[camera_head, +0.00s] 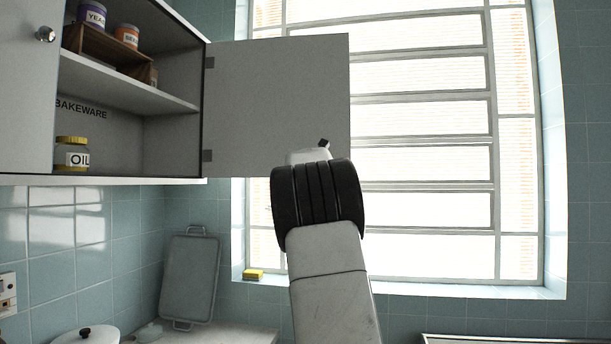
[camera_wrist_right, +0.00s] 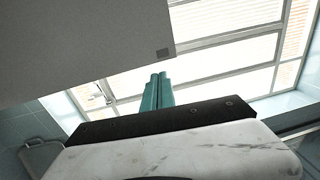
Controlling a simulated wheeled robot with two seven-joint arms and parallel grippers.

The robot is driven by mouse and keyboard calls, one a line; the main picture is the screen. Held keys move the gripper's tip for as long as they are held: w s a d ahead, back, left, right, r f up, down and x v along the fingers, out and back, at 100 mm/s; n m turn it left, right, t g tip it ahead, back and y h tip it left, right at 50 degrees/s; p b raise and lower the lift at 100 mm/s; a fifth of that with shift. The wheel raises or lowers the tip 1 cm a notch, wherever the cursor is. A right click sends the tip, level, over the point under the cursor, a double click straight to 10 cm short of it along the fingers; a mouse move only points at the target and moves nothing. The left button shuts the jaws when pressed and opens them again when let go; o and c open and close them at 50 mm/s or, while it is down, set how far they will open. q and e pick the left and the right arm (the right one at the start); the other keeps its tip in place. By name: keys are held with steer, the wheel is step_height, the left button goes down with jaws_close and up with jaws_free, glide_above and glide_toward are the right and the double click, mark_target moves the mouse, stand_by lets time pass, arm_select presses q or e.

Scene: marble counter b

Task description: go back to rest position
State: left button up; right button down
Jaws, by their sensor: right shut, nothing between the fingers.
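My right gripper (camera_wrist_right: 160,78) shows in the wrist view as teal fingers pressed together, shut and empty. It points toward the window, below the open cabinet door (camera_wrist_right: 85,45). In the head view my right arm rises from the bottom centre, in front of the window and the lower right corner of the cabinet door (camera_head: 275,105). The fingers cannot be made out there behind the arm. My left gripper is in neither view.
The open wall cabinet (camera_head: 170,120) holds an oil jar (camera_head: 72,155), a yeast jar (camera_head: 92,14) and another jar (camera_head: 127,36). A tray (camera_head: 190,278) leans on the tiled wall. A yellow sponge (camera_head: 253,274) lies on the sill. The window (camera_head: 425,160) area right of my arm is clear.

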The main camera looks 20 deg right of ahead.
steer(key=s+a+f+m+g+y, duration=0.2)
steer(key=s+f+m+y, duration=0.1)
steer(key=s+f+m, duration=0.4)
steer(key=s+a+f+m+g+y, duration=0.2)
steer(key=s+f+m, duration=0.4)
steer(key=s+f, duration=0.35)
steer(key=s+a+f+m+g+y, duration=0.1)
steer(key=s+a+f+m+y, duration=0.2)
steer(key=s+a, duration=0.5)
steer(key=s+a+f+m+g+y, duration=0.1)
steer(key=s+a+f+m+y, duration=0.2)
steer(key=s+a+f+m, duration=0.3)
steer(key=s+a+f+m+g+y, duration=0.1)
steer(key=s+a+f+m, duration=0.4)
steer(key=s+a, duration=0.7)
step_height(320, 180, down, 3)
steer(key=shift+s+r+g+y, duration=0.2)
steer(key=shift+s+g+y, duration=0.15)
steer(key=shift+y, duration=0.55)
